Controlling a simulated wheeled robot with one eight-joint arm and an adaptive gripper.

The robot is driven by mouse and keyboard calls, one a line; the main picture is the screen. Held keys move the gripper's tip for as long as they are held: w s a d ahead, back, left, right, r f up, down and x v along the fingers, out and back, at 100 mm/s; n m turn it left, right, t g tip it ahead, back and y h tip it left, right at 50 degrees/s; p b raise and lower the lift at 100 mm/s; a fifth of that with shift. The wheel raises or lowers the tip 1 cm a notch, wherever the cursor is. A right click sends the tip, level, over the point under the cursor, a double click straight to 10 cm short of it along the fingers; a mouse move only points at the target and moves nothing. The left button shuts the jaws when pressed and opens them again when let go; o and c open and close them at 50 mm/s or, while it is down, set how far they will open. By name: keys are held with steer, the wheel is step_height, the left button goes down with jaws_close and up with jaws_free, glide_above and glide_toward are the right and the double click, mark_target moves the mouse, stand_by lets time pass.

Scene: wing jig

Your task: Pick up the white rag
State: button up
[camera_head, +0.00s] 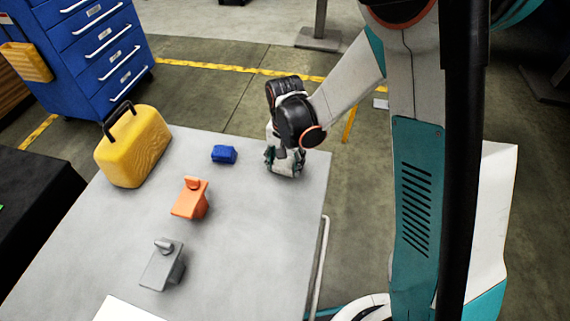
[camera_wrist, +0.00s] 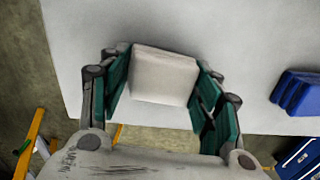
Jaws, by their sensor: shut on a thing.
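The white rag (camera_wrist: 163,76) shows in the wrist view as a folded, off-white block between the two teal finger pads. My gripper (camera_wrist: 165,85) is shut on it, with a pad against or close to each side. In the head view my gripper (camera_head: 284,168) is at the far right part of the grey table (camera_head: 245,230), pointing down. There the rag is mostly hidden behind the fingers. I cannot tell whether the rag rests on the table or is just above it.
A blue item (camera_head: 224,154) lies left of my gripper. An orange block (camera_head: 190,198), a grey block (camera_head: 162,265) and a yellow case (camera_head: 133,146) with a black handle stand further left and nearer. A blue drawer cabinet (camera_head: 90,50) is beyond the table. The table's right side is clear.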

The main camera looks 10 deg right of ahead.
mark_target(285, 162)
step_height(285, 162, up, 20)
steer(key=p, duration=0.7)
